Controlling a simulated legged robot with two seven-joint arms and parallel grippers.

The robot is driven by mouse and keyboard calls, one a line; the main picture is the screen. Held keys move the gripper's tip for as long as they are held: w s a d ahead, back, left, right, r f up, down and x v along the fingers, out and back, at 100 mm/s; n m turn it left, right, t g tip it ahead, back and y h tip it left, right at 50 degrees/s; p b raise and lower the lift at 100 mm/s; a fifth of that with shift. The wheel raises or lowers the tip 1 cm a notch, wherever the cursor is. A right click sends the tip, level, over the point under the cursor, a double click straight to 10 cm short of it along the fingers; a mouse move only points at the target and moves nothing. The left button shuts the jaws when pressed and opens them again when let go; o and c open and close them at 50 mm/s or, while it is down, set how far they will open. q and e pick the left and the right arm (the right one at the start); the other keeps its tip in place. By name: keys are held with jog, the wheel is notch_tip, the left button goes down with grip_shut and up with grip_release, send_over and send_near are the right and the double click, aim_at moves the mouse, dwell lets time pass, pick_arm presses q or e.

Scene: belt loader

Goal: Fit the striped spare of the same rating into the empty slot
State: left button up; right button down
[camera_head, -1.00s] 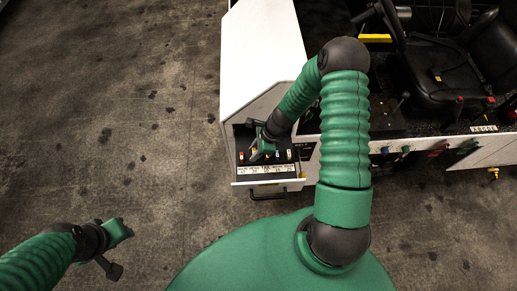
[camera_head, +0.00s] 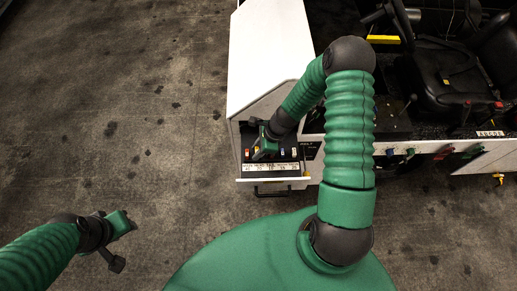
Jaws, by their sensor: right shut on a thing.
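The fuse panel (camera_head: 272,186) is a dark recessed tray with a white label strip, at the end of a white housing. A row of small coloured fuses stands in it: a red one (camera_head: 247,153) at the left, a blue one (camera_head: 282,153) and a pale one (camera_head: 294,153) at the right. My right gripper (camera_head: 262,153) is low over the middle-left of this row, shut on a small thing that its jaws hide. The empty slot and the stripes cannot be made out. My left gripper (camera_head: 122,238) hangs over bare floor at lower left; its jaw opening is unclear.
The white housing (camera_head: 268,60) rises behind the panel. A black handle (camera_head: 271,193) juts out at the panel's front. A black driver's seat (camera_head: 450,80) and a side panel with coloured controls (camera_head: 440,154) are at right. The floor at left is clear.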

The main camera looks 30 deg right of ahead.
jog(key=shift+d+f+b, duration=0.3)
jog(key=shift+f+b, duration=0.15)
jog(key=shift+f, duration=0.35)
jog(key=shift+a+r, duration=0.1)
jog(key=shift+a, duration=0.05)
jog(key=shift+r+p, duration=0.35)
jog(key=shift+r, duration=0.15)
jog(key=shift+d, duration=0.3)
dwell(0.3)
jog(key=shift+f+b, duration=0.45)
jog(key=shift+f, duration=0.15)
dwell(0.6)
jog(key=c, duration=1)
grip_release()
jog(key=shift+c, duration=0.2)
